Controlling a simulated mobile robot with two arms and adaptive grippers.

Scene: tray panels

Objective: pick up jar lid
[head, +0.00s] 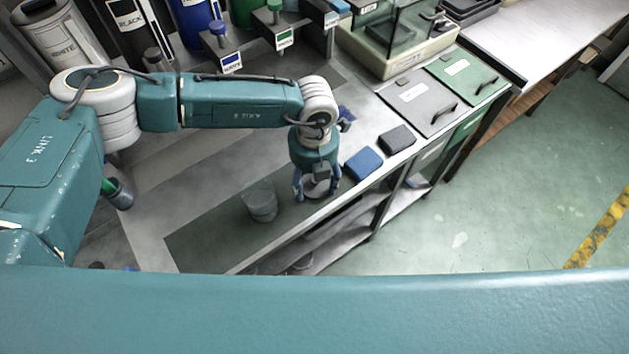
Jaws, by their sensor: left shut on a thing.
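My left gripper (317,195) points down near the front edge of the workbench, its blue fingers apart around a pale grey round piece, which looks like the jar lid (316,186). The gripper is shut on it. The fingers and wrist hide part of the lid, and I cannot tell whether it touches the bench. A clear grey jar (261,203) stands on the dark mat (205,238), to the left of the gripper and apart from it. My right gripper is not in view.
A blue block (363,164) and a black block (398,139) lie to the right of the gripper. Beyond them are grey (412,98) and green (462,70) lidded bins and a glass-walled box (385,50). Labelled dispensers stand at the back.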

